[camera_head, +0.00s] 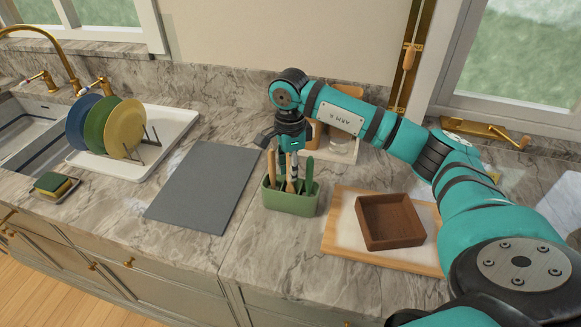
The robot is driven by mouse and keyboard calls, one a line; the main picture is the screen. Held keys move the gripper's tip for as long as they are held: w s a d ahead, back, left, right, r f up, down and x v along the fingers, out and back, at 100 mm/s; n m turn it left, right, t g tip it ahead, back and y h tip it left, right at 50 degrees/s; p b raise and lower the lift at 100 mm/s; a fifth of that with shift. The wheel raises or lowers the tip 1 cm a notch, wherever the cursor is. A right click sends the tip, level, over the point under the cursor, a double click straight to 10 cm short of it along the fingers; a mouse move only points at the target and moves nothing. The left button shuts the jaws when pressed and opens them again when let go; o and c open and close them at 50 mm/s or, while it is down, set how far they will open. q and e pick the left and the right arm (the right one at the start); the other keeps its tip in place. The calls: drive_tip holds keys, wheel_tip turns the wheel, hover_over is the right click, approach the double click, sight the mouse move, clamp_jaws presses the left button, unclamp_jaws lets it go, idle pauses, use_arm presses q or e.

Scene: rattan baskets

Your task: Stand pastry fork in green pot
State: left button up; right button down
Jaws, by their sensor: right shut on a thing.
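The green pot (290,200) stands on the marble counter, right of the grey mat. Several utensils stand in it, among them a wooden handle (271,166), a pale, metallic-looking piece (294,168) near the middle and a green handle (309,175). My right gripper (284,158) points down right over the pot, at its back. It is shut on a thin thing, taken as the pastry fork, which I cannot tell clearly from the other utensils. Whether its lower end is inside the pot is hidden. My left gripper is out of view.
A wooden box (390,221) sits on a wood-edged board (346,243) right of the pot. A flat grey mat (204,187) lies left. A dish rack with plates (127,128) and a sponge (52,184) are farther left.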

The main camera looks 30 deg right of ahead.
idle(0.4)
drive_tip(key=c, duration=1.2)
unclamp_jaws()
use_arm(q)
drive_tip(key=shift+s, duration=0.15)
use_arm(e)
drive_tip(key=shift+o, duration=0.2)
drive_tip(key=shift+r, duration=0.1)
wheel_tip(320, 180, up, 12)
drive_tip(key=shift+w+f, duration=0.1)
